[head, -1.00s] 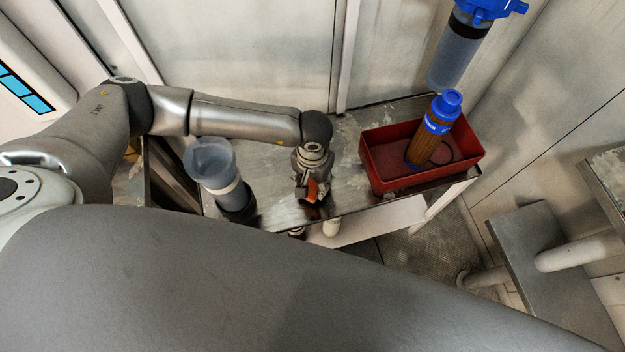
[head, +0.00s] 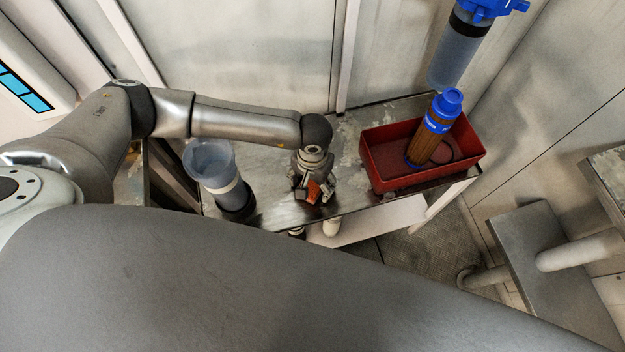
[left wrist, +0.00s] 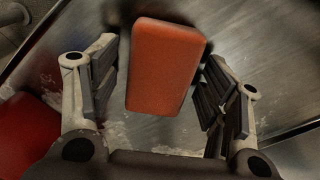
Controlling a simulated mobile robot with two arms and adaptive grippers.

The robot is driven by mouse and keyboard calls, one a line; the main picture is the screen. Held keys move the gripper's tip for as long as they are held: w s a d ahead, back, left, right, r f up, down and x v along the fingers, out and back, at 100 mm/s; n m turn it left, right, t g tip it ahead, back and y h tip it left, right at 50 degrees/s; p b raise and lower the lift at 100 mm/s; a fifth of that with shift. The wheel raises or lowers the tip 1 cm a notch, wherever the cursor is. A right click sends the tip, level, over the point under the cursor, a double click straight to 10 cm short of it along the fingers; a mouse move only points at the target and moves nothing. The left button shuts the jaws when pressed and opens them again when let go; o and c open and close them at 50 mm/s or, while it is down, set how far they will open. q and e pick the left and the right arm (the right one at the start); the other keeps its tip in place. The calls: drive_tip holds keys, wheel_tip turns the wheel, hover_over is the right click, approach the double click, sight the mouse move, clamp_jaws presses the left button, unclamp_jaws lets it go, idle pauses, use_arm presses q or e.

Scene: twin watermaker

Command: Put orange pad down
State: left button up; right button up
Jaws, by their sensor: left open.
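The orange pad (left wrist: 165,66) is a rounded block on the metal table (left wrist: 250,45), seen between the fingers of my left gripper (left wrist: 160,90) in the left wrist view. Gaps show on both sides of the pad, so the fingers are apart from it. In the head view my left gripper (head: 313,194) points down over the table's front part, with the orange pad (head: 314,191) showing at its fingers. The gripper is open. My right gripper is not in view.
A red tray (head: 375,165) to the right holds a brown filter cartridge with a blue cap (head: 437,128). A clear cylinder (head: 210,163) stands left of the gripper. A blue-topped filter housing (head: 456,60) hangs above the tray. The table's front edge is close.

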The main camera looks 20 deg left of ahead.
sight(313, 183)
use_arm(q)
wheel_tip(313, 183, up, 12)
drive_tip(key=shift+r, duration=0.15)
idle(0.3)
idle(0.5)
